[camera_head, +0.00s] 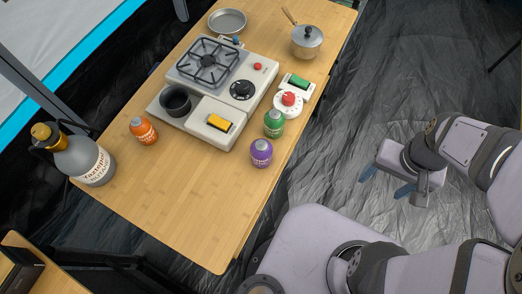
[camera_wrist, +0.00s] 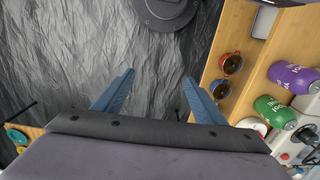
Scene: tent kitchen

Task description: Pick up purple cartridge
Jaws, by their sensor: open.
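The purple cartridge (camera_head: 261,153) stands upright near the right edge of the wooden table in the head view. In the wrist view it shows at the upper right (camera_wrist: 294,77). My gripper (camera_head: 387,188) hangs over the dark floor to the right of the table, well apart from the cartridge. Its two blue fingers are spread with nothing between them, as the wrist view also shows (camera_wrist: 158,92).
A green cartridge (camera_head: 274,124) stands close behind the purple one. An orange cartridge (camera_head: 143,130) and a large grey bottle (camera_head: 88,162) stand to the left. A camping stove (camera_head: 222,82) and a lidded pot (camera_head: 306,41) are behind. The table's front part (camera_head: 205,215) is clear.

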